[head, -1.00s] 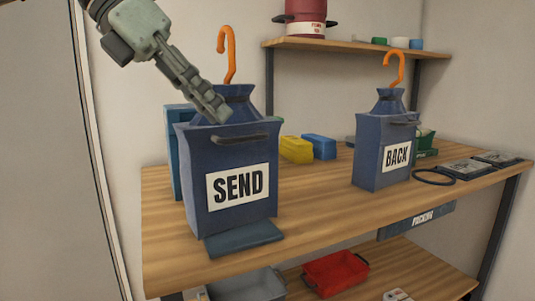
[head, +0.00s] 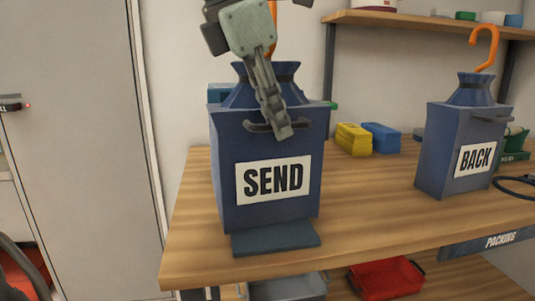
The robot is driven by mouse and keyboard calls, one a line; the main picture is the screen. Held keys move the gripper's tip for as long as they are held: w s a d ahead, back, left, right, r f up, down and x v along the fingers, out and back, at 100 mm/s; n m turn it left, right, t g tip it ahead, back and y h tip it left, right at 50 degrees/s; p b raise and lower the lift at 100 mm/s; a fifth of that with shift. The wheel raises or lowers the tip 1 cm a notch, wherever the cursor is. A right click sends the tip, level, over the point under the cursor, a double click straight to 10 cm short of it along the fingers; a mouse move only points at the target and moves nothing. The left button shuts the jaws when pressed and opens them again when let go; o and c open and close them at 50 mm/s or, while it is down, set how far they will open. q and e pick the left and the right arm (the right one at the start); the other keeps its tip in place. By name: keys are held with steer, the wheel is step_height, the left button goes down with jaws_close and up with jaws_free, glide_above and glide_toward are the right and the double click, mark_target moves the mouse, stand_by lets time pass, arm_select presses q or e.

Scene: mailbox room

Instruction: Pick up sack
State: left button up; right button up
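A dark blue sack labelled SEND (head: 232,165) stands upright on the wooden table, behind a flat slate-blue plate (head: 275,238). It has a dark front handle (head: 256,128) and an orange hook at the top, mostly hidden by my gripper. A second blue sack labelled BACK (head: 447,150) stands to the right, its orange hook (head: 488,40) in clear view. My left gripper (head: 283,132) reaches down in front of the SEND sack, its fingertips over the handle. The fingers overlap, so I cannot tell whether they are open or grip the handle. My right gripper is not in view.
The table (head: 350,215) is clear between the sacks. Yellow (head: 353,139) and blue (head: 381,138) boxes sit behind. A red tray (head: 387,277) and a grey tray (head: 288,287) are on the lower shelf. A wall shelf (head: 430,22) hangs above. A pale door (head: 75,130) is at left.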

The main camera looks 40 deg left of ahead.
arm_select(q)
steer(key=shift+w+f, duration=0.1)
steer(key=shift+f, duration=0.1)
jaws_close()
steer(key=shift+r, duration=0.1)
stand_by(0.4)
steer(key=shift+r, duration=0.45)
steer(key=r, duration=0.3)
steer(key=shift+a+r, duration=0.25)
steer(key=shift+r, duration=0.15)
steer(key=s+a+r, duration=0.6)
steer(key=s+a, duration=0.1)
steer(key=a, duration=0.1)
steer(key=shift+a, duration=0.3)
